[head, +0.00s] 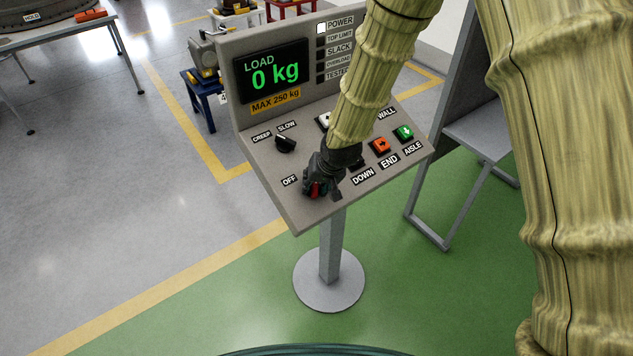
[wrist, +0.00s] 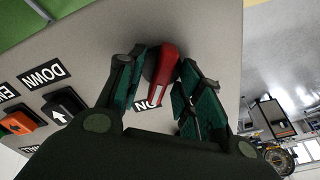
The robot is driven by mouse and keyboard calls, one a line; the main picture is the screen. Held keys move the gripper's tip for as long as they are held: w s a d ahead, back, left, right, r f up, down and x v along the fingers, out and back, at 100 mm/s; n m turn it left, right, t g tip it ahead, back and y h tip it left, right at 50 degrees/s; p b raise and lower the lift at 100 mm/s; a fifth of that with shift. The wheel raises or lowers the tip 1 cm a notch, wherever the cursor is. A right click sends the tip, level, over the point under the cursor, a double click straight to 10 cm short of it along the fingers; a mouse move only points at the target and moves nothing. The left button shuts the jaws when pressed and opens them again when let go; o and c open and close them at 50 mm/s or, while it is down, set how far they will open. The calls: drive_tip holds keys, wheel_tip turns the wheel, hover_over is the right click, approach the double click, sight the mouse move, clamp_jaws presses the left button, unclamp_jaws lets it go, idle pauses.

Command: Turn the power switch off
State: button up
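The power switch is a red rotary handle (wrist: 165,72) on a dark round base, low on the front left of the console panel. In the wrist view its handle points toward a partly covered "ON" label (wrist: 148,104). In the head view the "OFF" label (head: 289,181) lies just left of the switch, which my gripper (head: 325,182) mostly hides. My gripper in the wrist view (wrist: 163,82) is open, one finger on each side of the handle, with small gaps showing. The white lamp (head: 321,28) beside "POWER" is lit. The display (head: 272,72) reads 0 kg.
A grey table (head: 478,135) stands right of the console.

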drive_tip(key=shift+f, duration=0.15)
drive_tip(key=shift+c, duration=0.4)
clamp_jaws()
